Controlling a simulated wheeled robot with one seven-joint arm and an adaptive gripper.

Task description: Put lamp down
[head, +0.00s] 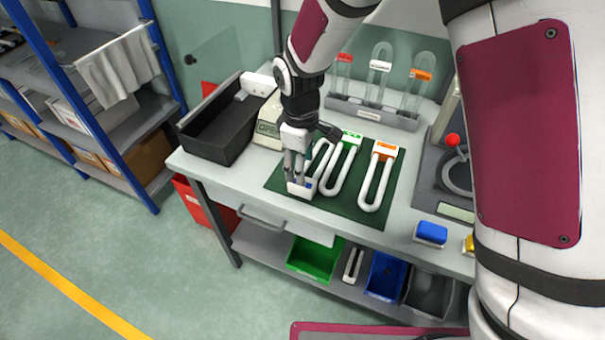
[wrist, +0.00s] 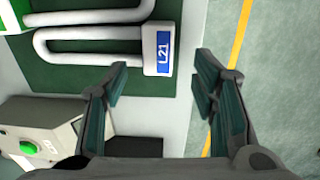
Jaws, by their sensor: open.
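The lamp with the blue L21 label (wrist: 158,50) is a white U-shaped tube with a white end cap. It lies flat on the green mat (head: 283,180), cap toward the table's front edge. In the head view its cap (head: 300,189) shows just below my gripper (head: 297,172), and part of its tube is hidden behind the gripper. In the wrist view my gripper (wrist: 160,78) is open, with nothing between its fingers. The cap appears just beyond the fingertips, apart from them.
Lamps with green (head: 350,138) and orange (head: 385,150) labels lie beside it on the mat. A rack (head: 372,112) with upright clear tubes stands behind. A black tray (head: 215,130) and a small beige device (head: 268,128) are at left. A grey device with a red knob (head: 452,140) is at right.

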